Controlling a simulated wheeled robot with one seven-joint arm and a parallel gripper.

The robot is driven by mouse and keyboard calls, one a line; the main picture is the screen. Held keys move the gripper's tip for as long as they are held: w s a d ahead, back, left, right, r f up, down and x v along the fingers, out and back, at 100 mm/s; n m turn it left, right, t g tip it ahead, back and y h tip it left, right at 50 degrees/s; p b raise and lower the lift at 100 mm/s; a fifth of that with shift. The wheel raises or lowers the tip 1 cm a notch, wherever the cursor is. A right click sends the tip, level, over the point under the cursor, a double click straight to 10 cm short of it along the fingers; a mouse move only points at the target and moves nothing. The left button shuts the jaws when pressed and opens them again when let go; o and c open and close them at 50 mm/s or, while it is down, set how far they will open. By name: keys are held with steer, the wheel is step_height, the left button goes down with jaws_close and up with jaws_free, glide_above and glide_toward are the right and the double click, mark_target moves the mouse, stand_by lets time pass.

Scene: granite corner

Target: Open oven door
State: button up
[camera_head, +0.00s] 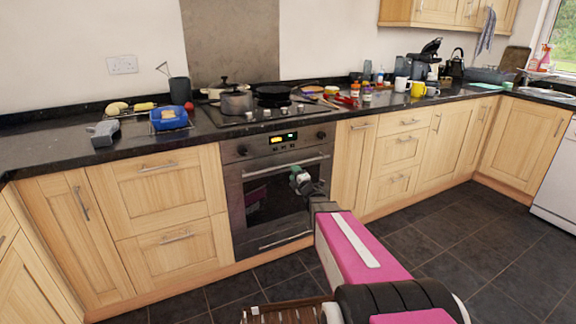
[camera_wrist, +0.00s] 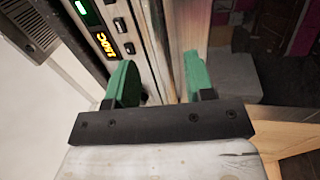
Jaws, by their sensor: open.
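The oven (camera_head: 278,190) is built in under the hob, with a steel frame and dark glass. Its door (camera_head: 262,205) looks shut, with a horizontal bar handle (camera_head: 270,170) along the top. My gripper (camera_head: 299,176) is in front of the right half of the door, close to the handle and partly covering its view. In the wrist view the two green fingers (camera_wrist: 163,80) are apart. Metal oven trim shows between and beyond them. I cannot tell whether the handle lies between the fingers. The lit control panel (camera_wrist: 122,35) is at the upper left there.
Wooden drawers (camera_head: 165,200) stand left of the oven and cabinets (camera_head: 395,170) to the right. Pans (camera_head: 237,102) sit on the hob above. The dark tiled floor (camera_head: 240,288) in front of the oven is clear apart from my own body.

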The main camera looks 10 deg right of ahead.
steer(key=x, duration=0.8)
jaws_close()
